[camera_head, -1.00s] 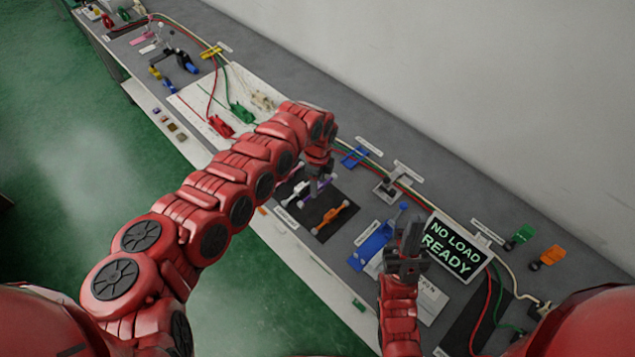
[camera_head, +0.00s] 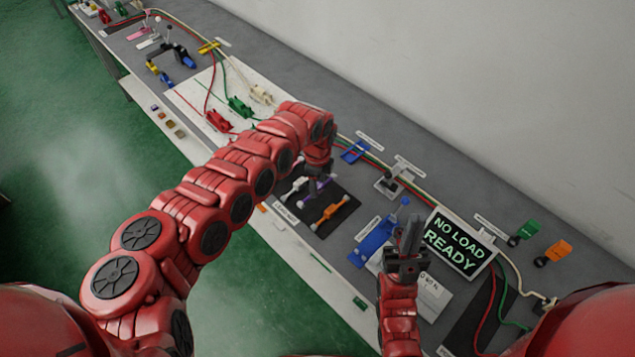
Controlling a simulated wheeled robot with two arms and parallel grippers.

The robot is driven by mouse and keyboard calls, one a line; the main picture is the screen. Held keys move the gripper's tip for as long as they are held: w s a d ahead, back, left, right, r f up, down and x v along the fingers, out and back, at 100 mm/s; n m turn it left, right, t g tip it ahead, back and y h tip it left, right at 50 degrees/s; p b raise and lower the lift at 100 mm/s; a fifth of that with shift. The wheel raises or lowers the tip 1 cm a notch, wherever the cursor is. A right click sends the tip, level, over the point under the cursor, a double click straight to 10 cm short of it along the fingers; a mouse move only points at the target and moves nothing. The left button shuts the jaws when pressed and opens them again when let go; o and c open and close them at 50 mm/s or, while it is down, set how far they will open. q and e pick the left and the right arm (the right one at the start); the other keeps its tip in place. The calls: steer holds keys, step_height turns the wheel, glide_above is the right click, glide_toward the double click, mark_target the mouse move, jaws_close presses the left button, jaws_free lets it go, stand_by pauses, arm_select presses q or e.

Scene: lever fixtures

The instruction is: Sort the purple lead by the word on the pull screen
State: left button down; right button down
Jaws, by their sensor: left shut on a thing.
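The screen (camera_head: 458,243) at the right of the bench reads "NO LOAD READY" in pale green letters on black. The purple lead (camera_head: 328,181) lies mostly hidden behind my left gripper (camera_head: 316,188), which is over the dark mat (camera_head: 345,198) and shut on it. A white-ended lead (camera_head: 293,185) and an orange lead (camera_head: 330,213) lie on the same mat, one on each side. My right gripper (camera_head: 411,228) points up just left of the screen, near a blue fixture (camera_head: 375,243). Whether its fingers are apart is unclear.
A grey lever fixture (camera_head: 392,180) and a small blue bracket (camera_head: 355,152) stand behind the mat. Green (camera_head: 528,231) and orange (camera_head: 558,250) tabs stand right of the screen. Red and green clips with cables lie on a white board (camera_head: 188,95) at the left. A wall runs behind the bench.

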arm_select(q)
steer(key=shift+f, duration=0.1)
stand_by(0.5)
steer(key=shift+f+b, duration=0.65)
steer(key=shift+b, duration=0.2)
steer(key=shift+f+b, duration=0.6)
steer(key=shift+f, duration=0.15)
steer(key=shift+f, duration=0.2)
steer(key=shift+f+b, duration=0.4)
steer(key=shift+b, duration=0.15)
jaws_free()
